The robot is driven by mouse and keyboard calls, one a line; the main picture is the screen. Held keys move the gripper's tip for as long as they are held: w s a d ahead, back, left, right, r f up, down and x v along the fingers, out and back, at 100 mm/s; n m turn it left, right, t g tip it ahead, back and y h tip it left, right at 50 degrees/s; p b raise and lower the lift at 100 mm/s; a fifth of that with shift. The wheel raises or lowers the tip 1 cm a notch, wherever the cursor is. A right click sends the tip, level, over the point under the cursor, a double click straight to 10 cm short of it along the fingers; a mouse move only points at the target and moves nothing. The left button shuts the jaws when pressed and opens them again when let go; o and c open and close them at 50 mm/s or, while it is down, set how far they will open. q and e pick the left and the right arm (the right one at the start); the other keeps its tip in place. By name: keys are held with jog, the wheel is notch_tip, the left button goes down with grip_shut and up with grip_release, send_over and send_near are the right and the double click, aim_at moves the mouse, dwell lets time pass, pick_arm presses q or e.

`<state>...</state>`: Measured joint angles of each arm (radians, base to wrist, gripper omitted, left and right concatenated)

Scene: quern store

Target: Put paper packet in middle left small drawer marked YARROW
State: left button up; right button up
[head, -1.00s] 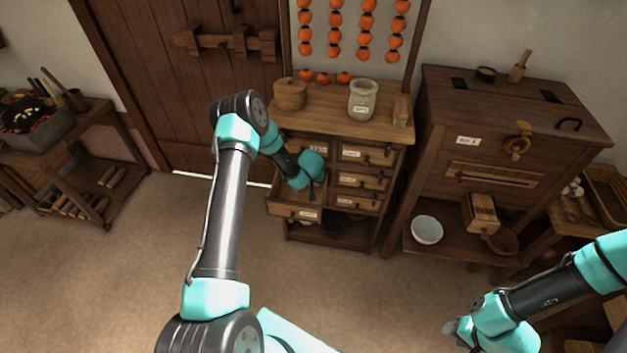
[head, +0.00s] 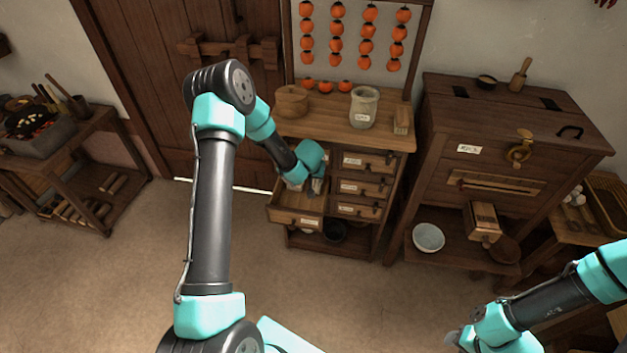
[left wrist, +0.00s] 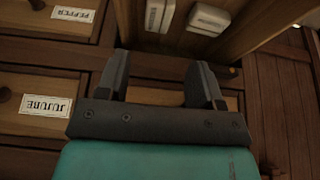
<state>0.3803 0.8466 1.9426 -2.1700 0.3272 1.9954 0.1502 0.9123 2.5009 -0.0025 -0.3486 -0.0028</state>
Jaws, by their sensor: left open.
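My left gripper (head: 308,184) is over the pulled-out drawer (head: 296,220) in the cabinet's left column. In the left wrist view its two fingers (left wrist: 161,64) are spread with nothing between them. Two small pale blocks with printed labels, apparently paper packets, show beyond the fingers: one packet (left wrist: 159,14) and a second packet (left wrist: 209,19). They appear to lie inside the open drawer. The drawer's label is too small to read. My right gripper (head: 462,338) is low at the right, and its fingers are unclear.
The right column of drawers is shut; two of its labels read JUJUBE (left wrist: 45,105) and PEPPER (left wrist: 73,14). A round wooden box (head: 291,101) and a labelled jar (head: 363,107) stand on the cabinet top. A larger chest (head: 500,140) stands to the right. The floor in front is clear.

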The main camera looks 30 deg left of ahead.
pick_arm(q)
jog(key=shift+s+d+r, duration=0.1)
jog(key=shift+s+r, duration=0.15)
jog(key=shift+r, duration=0.3)
